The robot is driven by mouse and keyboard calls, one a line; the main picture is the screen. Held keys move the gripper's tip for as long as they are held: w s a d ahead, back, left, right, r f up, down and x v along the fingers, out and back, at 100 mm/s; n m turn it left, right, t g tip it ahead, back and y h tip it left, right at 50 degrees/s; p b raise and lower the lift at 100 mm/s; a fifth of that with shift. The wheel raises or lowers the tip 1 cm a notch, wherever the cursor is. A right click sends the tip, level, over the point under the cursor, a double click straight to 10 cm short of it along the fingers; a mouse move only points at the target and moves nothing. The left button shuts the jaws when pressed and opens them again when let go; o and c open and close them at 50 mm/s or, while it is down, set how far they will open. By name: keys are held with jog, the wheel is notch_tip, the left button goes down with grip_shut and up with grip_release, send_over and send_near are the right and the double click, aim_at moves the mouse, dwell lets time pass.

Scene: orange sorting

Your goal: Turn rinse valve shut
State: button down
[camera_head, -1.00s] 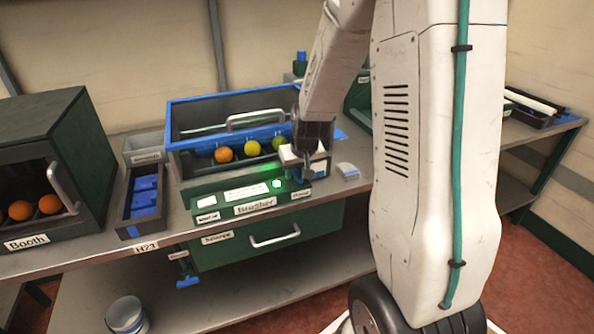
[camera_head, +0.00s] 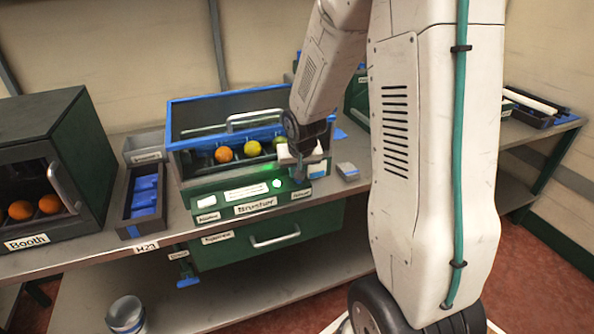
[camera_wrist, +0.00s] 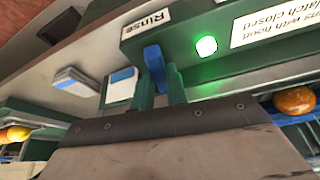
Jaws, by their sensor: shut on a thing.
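The rinse valve's blue handle (camera_wrist: 154,62) stands out from the green panel beside a white label reading "Rinse" in the wrist view. My gripper (camera_wrist: 160,88) is shut on this handle, with a finger on each side of it. In the head view my gripper (camera_head: 303,170) is at the right front of the brusher (camera_head: 255,205), and my wrist hides most of the valve there. A green light (camera_head: 277,183) glows on the brusher's panel; it also shows in the wrist view (camera_wrist: 206,45).
A booth (camera_head: 45,160) with oranges stands at left, beside a tray of blue pieces (camera_head: 143,195). A small grey-blue block (camera_head: 348,171) lies right of the brusher. Another blue handle (camera_head: 188,282) hangs below the bench.

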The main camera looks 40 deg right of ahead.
jog(key=shift+w+a+m+g+h, duration=0.1)
jog(key=shift+m+g+h, duration=0.4)
jog(key=shift+m, duration=1.3)
jog(key=c, duration=1.4)
grip_release()
jog(key=shift+r, duration=0.1)
jog(key=v, duration=0.7)
jog(key=shift+a+r, duration=0.2)
jog(key=shift+r, duration=0.05)
